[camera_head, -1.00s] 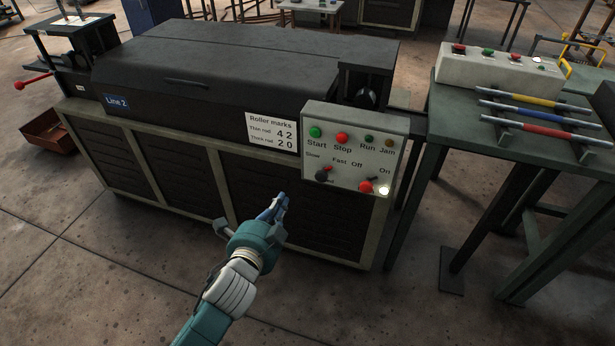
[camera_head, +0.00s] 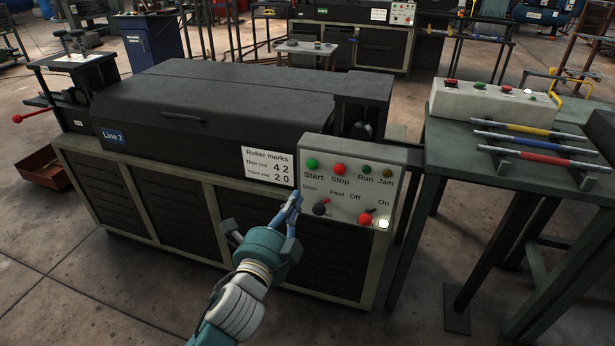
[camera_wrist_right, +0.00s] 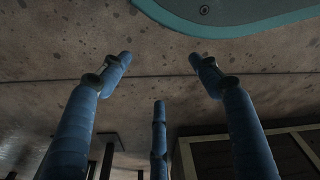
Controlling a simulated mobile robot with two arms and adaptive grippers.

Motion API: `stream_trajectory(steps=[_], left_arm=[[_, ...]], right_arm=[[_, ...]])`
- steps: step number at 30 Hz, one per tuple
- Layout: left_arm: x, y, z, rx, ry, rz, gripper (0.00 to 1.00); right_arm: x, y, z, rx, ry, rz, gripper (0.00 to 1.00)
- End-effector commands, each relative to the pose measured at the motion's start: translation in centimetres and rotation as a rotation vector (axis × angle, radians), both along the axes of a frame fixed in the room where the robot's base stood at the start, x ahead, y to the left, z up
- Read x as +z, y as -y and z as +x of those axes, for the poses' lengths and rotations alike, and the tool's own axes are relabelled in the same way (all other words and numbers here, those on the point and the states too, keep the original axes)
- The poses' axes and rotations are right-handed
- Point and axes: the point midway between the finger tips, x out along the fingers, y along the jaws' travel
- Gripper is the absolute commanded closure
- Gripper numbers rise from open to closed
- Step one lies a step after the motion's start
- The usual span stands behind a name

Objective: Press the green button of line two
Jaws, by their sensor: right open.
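The Line 2 machine's pale control panel (camera_head: 350,205) faces me on the right end of its front. Its green Start button (camera_head: 312,164) is at the upper left of the panel, in plain view, with the red Stop button (camera_head: 340,169) to its right.
A dark Run lamp (camera_head: 367,170), a Jam lamp (camera_head: 387,174) and a lower red knob (camera_head: 365,219) share the panel. A green table to the right carries a separate button box (camera_head: 490,106) and coloured rods (camera_head: 520,142). Open floor lies in front.

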Motion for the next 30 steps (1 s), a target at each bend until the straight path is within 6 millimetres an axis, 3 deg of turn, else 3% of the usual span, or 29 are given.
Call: stream_trajectory(steps=[9,15,30], left_arm=[[0.0,2.2,6.5,0.000,0.001,0.000,1.00],[-0.1,2.9,9.0,0.000,-0.001,-0.001,1.00],[0.0,3.2,9.8,0.000,-0.001,-0.001,1.00]], right_arm=[[2.0,-0.2,1.8,-0.003,0.020,0.002,0.37],[3.2,-0.3,2.4,-0.005,0.025,0.003,0.37],[3.7,-0.3,2.6,-0.005,0.027,0.003,0.37]])
